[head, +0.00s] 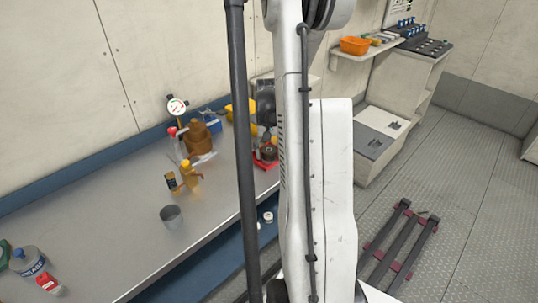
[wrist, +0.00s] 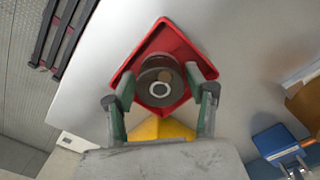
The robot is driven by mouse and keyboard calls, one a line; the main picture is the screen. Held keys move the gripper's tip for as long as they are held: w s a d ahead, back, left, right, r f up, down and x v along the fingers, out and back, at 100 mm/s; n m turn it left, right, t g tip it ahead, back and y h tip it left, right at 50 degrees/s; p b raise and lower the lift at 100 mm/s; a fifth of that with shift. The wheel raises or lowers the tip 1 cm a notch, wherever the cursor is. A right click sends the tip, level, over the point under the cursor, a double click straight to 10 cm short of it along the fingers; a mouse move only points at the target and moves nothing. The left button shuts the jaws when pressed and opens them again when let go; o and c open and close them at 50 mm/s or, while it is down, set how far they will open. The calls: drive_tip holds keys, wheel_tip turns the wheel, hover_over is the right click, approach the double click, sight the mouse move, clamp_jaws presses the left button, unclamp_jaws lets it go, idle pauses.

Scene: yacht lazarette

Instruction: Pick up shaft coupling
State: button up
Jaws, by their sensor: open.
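The shaft coupling appears to be the dark, round metal part (wrist: 159,72) with a pale ring at its centre, in the red tray (wrist: 186,50) in the wrist view. In the head view the red tray (head: 268,165) sits on the bench beside my arm, with the dark part (head: 269,152) in it. My gripper (wrist: 161,98) is open, its two green-grey fingers spread to the left and right of the part. I see no contact; the height gap cannot be told. In the head view my arm partly hides this area.
A yellow object (wrist: 163,129) lies close to the tray, and a blue box (wrist: 273,139) stands to the right. Several bottles, a brown jug (head: 196,136) and a grey cup (head: 171,216) stand on the metal bench (head: 120,203). The bench's front-left stretch is mostly clear.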

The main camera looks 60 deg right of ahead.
drive_tip(key=shift+f, duration=0.4)
drive_tip(key=c, duration=1.1)
drive_tip(key=shift+o, duration=0.2)
